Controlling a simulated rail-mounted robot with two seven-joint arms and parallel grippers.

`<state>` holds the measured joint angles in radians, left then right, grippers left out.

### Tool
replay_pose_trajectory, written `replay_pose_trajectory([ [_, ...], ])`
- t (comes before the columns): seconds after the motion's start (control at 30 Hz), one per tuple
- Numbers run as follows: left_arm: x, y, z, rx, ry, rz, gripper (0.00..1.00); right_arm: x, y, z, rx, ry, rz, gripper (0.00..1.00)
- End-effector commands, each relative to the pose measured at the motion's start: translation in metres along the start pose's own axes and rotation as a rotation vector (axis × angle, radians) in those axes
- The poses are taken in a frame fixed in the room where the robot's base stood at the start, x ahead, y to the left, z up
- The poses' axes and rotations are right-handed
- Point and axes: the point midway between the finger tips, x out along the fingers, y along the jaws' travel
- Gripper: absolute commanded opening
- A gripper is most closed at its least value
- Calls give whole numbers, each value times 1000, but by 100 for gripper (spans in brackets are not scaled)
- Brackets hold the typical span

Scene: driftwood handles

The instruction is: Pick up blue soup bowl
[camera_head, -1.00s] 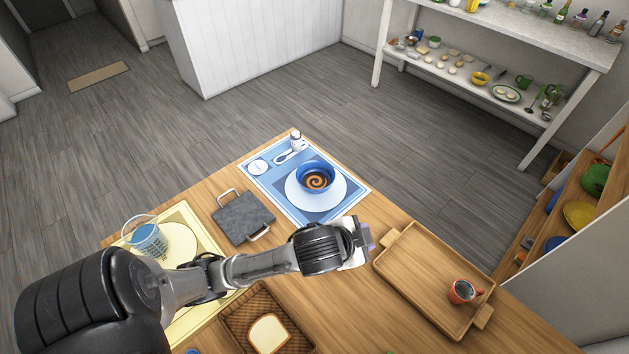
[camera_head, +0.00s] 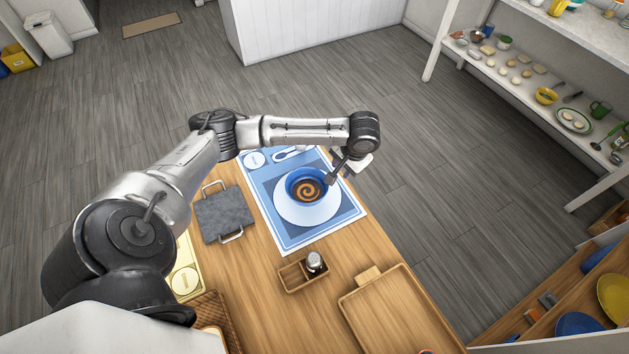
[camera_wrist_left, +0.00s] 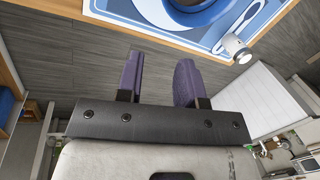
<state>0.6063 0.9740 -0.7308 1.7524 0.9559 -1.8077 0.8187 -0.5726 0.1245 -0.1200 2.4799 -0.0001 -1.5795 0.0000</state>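The blue soup bowl (camera_head: 293,184) holds dark soup with an orange swirl. It sits upright on a white plate (camera_head: 297,214) on a blue placemat (camera_head: 262,196). My left gripper (camera_head: 332,182) is at the bowl's right rim in the head view; I cannot tell whether it touches. In the left wrist view its two purple fingers (camera_wrist_left: 156,82) stand apart with only floor showing between them. The bowl (camera_wrist_left: 196,10) shows there at the top edge, partly cut off, beyond the fingertips. My right gripper is not in view.
A grey stone tray (camera_head: 223,213) with metal handles lies left of the placemat. A small wooden caddy (camera_head: 292,279) with a shaker (camera_head: 315,262) stands in front of it. A wooden tray (camera_head: 395,318) is at front right. A white shaker (camera_wrist_left: 236,47) stands near the plate.

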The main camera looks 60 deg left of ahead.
Motion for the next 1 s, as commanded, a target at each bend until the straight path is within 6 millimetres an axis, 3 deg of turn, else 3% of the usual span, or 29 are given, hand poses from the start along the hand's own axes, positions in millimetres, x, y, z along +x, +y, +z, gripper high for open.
replay_pose_trajectory([
  [0.2,0,1,10,-243,-60,-3,34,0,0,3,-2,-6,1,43],
  [0.37,4,1,11,-330,-61,-9,34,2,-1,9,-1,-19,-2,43],
  [0.7,59,1,14,-345,-61,-11,34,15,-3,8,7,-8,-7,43],
  [1.0,84,1,15,-344,-58,-9,34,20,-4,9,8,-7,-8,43],
])
